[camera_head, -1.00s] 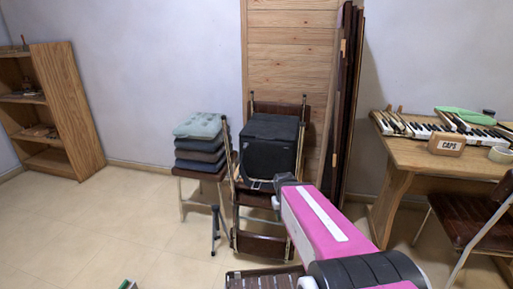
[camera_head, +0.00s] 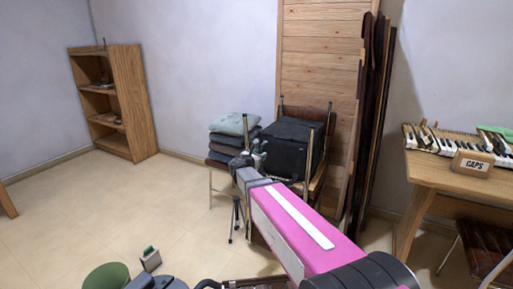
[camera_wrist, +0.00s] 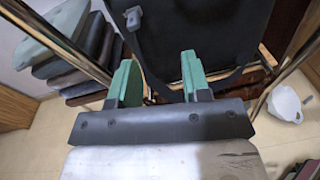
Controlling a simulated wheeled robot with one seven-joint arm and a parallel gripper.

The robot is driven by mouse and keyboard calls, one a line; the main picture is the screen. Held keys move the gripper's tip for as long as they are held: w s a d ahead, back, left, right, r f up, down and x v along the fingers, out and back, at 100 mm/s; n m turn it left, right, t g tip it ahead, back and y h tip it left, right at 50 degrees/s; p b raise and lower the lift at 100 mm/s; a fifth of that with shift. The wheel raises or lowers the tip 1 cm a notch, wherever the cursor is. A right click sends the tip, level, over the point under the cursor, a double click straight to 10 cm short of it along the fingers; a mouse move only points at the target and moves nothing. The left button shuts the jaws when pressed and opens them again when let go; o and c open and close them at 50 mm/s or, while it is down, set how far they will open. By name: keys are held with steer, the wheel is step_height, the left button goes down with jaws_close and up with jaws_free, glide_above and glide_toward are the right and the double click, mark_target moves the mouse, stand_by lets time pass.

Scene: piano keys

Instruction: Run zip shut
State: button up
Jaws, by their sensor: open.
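A black soft bag (camera_head: 291,150) sits on a folding chair in front of the wooden door panel. In the wrist view the bag (camera_wrist: 205,35) fills the top middle, with a dark strap across its lower part. A small grey tab (camera_wrist: 134,19), possibly the zip pull, shows on its upper left. I cannot make out the zip line. My gripper (camera_wrist: 160,78) is open, with its green fingers apart and nothing seen between them. It points at the lower part of the bag; whether it touches cannot be told. In the head view my gripper (camera_head: 253,158) is in front of the bag's left side.
Metal chair tubes (camera_wrist: 63,40) flank the bag. Stacked cushions (camera_head: 232,135) stand on a stool to the left. A white bowl-like object (camera_wrist: 285,102) lies to the right. A keyboard table (camera_head: 430,180) stands at right. Floor at left is mostly clear.

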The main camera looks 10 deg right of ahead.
mark_target(262, 144)
steer(key=w+d, duration=0.1)
steer(key=w, duration=0.2)
steer(key=w+d+r+n+t, duration=0.1)
steer(key=w, duration=0.2)
steer(key=w+d+n, duration=0.1)
steer(key=w, duration=0.2)
steer(key=shift+w+d+r, duration=0.2)
steer(key=shift+w+d, duration=0.05)
steer(key=shift+d, duration=0.1)
